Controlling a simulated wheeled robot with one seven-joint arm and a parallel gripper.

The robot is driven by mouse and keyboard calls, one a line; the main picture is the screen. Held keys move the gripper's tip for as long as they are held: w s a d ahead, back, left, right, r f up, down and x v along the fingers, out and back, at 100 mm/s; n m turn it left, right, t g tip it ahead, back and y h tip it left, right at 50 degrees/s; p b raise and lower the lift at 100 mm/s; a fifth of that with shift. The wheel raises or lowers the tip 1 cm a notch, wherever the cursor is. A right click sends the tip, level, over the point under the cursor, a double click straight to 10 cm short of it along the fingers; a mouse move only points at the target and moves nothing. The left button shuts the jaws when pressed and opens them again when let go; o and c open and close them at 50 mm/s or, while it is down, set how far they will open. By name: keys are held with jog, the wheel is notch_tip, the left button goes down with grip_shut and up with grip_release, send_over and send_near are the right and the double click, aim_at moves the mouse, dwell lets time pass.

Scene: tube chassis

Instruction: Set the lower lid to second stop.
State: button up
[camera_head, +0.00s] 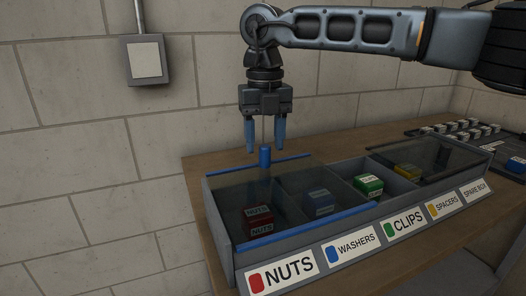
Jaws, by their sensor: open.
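A grey bin tray (212,218) on the bench has a row of compartments with sliding see-through lids. The left lid (290,178) has blue edge strips and an upright blue knob (265,156); it lies over the NUTS and WASHERS compartments. A second dark lid (440,154) lies over the right part, around SPACERS and SPARE BOX. I cannot tell surely which lid is lower, and no stop marks are readable. My gripper (265,146) points down, open and empty, with its blue fingertips on either side of and just above the blue knob.
Red NUTS blocks (259,221), a blue block (319,203), a green CLIPS block (369,185) and a yellow block (407,171) sit in the compartments. A dark rack (465,132) of small blocks stands at the back right. A block wall (70,150) rises behind.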

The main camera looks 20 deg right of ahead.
aim_at(266, 146)
jog(key=shift+f, duration=1.55)
grip_shut()
jog(key=shift+d, duration=0.1)
